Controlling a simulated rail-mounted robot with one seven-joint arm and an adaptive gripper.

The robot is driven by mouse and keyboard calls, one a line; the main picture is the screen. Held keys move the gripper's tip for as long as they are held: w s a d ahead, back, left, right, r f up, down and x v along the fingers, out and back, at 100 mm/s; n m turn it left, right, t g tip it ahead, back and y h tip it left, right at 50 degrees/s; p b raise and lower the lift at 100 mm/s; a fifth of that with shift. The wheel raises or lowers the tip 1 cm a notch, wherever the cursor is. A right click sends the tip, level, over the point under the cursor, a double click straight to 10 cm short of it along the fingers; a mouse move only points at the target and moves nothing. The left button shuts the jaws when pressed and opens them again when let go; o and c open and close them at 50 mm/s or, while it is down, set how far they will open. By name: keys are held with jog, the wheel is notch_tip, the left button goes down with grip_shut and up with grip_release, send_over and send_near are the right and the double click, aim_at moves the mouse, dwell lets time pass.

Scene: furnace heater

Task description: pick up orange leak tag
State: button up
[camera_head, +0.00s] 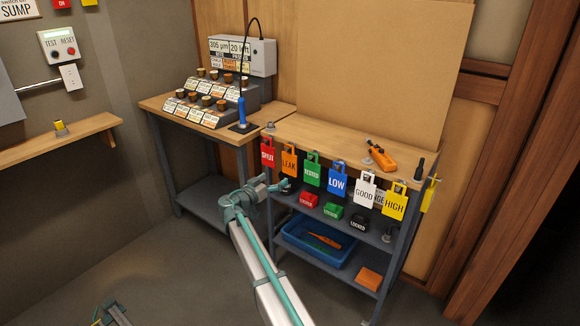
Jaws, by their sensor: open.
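The orange leak tag (289,163) hangs from the front edge of the right-hand bench, between the red split tag (267,153) and the green tested tag (313,171). My gripper (278,184) is open and empty, just below and slightly left of the orange tag in the picture. It appears apart from the tag, though the depth between them is hard to judge. The fingers are small and partly merge with the dark bench frame behind.
Blue low (337,180), white good (365,190) and yellow high (395,203) tags hang further right. An orange tool (381,154) lies on the bench top. Coloured lock blocks and a blue tray (318,246) sit on shelves below. Open floor lies to the left.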

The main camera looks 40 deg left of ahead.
aim_at(289, 166)
jog(key=w, duration=0.3)
jog(key=w+m+p, duration=0.1)
jog(key=w, duration=0.3)
jog(key=w+m+p, duration=0.1)
jog(key=w, duration=0.2)
jog(key=shift+w+a+r, duration=0.3)
jog(key=shift+w+a, duration=0.05)
jog(key=shift+w, duration=0.05)
jog(key=c, duration=1)
